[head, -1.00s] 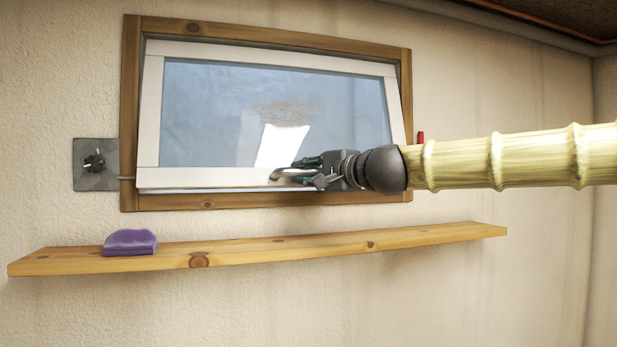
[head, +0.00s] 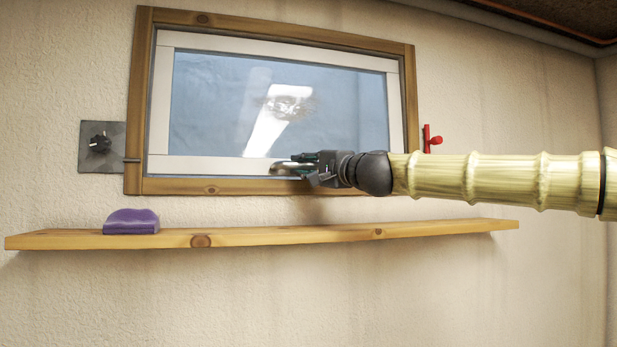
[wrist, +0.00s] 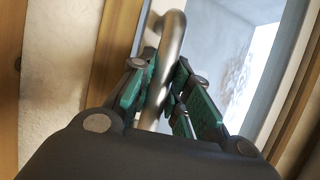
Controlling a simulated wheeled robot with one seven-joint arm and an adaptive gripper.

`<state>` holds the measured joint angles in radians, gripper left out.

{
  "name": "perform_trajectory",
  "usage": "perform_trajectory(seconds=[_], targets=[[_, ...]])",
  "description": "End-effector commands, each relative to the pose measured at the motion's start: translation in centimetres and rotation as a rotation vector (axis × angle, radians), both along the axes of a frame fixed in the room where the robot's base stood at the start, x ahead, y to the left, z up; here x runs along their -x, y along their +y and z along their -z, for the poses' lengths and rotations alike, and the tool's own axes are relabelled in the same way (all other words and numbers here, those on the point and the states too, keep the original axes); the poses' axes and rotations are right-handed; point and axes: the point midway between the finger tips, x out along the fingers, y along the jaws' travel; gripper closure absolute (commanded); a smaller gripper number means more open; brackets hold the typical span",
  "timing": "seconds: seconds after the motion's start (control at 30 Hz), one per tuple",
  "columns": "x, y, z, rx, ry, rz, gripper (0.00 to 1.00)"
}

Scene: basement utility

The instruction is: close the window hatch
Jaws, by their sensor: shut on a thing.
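The window hatch is a white-framed pane (head: 205,164) set in a wooden frame (head: 136,120) on the wall. In the head view the white sash sits inside the wooden frame, with a narrow dark line around it. A curved metal handle (head: 284,169) is on the bottom rail. My gripper (head: 298,165) is at this handle, reaching in from the right. In the wrist view the green-padded fingers (wrist: 158,90) are shut on the metal handle (wrist: 171,45). The gripper hides part of the lower right rail.
A wooden shelf (head: 330,235) runs along the wall below the window, with a purple sponge-like block (head: 131,222) on its left. A red catch (head: 431,140) is on the right.

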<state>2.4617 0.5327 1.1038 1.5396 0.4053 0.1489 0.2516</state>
Motion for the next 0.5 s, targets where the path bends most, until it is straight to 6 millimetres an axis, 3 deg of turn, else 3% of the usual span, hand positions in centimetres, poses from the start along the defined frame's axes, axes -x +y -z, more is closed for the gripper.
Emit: perform_trajectory(seconds=[0.37,0.4,0.5], targets=[[-0.5,0.23,-0.01,-0.013,-0.036,0.003,1.0],[-0.5,0.19,0.0,-0.013,-0.036,0.003,0.74],[-0.51,0.05,0.04,-0.013,-0.035,0.004,0.59]])
